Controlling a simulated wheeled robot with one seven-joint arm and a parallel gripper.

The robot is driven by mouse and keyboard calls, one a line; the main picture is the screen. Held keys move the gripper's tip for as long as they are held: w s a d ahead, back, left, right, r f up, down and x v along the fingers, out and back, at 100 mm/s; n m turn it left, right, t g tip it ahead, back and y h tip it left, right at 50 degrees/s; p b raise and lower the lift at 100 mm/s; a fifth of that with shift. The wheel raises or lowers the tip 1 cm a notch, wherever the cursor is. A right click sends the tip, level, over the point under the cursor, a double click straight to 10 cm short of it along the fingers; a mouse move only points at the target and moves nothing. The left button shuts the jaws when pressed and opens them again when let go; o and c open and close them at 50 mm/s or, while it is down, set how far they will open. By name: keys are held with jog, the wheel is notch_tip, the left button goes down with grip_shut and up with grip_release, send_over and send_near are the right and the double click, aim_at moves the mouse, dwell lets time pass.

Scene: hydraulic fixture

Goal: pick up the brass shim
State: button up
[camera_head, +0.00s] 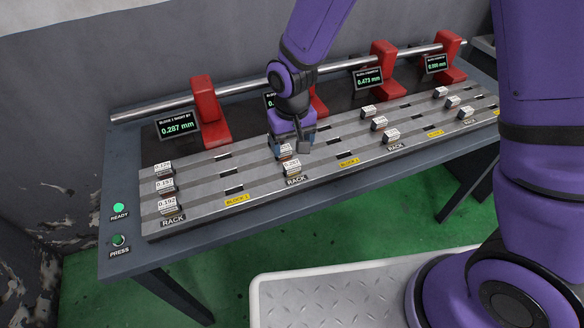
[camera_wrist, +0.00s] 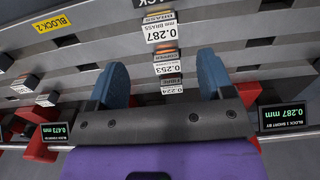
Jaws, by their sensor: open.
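The brass shim, labelled 0.287 mm BRASS (camera_wrist: 160,30), stands in a rack slot at the top centre of the wrist view. In the head view it is the block (camera_head: 292,168) at the rack's front, just above a RACK plate. My gripper (camera_wrist: 162,64) is open and empty, with its blue fingers to either side of the shim column. In the head view my gripper (camera_head: 293,146) is over the rack, behind the brass shim and apart from it. The gripper partly hides the shims behind.
A shim labelled 0.253 (camera_wrist: 166,67) and one labelled 0.224 (camera_wrist: 172,90) stand in the same column. Other shim groups stand left (camera_head: 165,186) and right (camera_head: 379,124). Red clamps (camera_head: 209,112) and a metal rail (camera_head: 240,87) run behind the grey rack (camera_head: 200,210).

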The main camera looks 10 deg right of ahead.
aim_at(292, 165)
jog(key=shift+s+f, duration=0.15)
jog(key=shift+f, duration=1.8)
jog(key=shift+s+f, duration=0.1)
jog(key=shift+f, duration=1.85)
jog(key=c, duration=1)
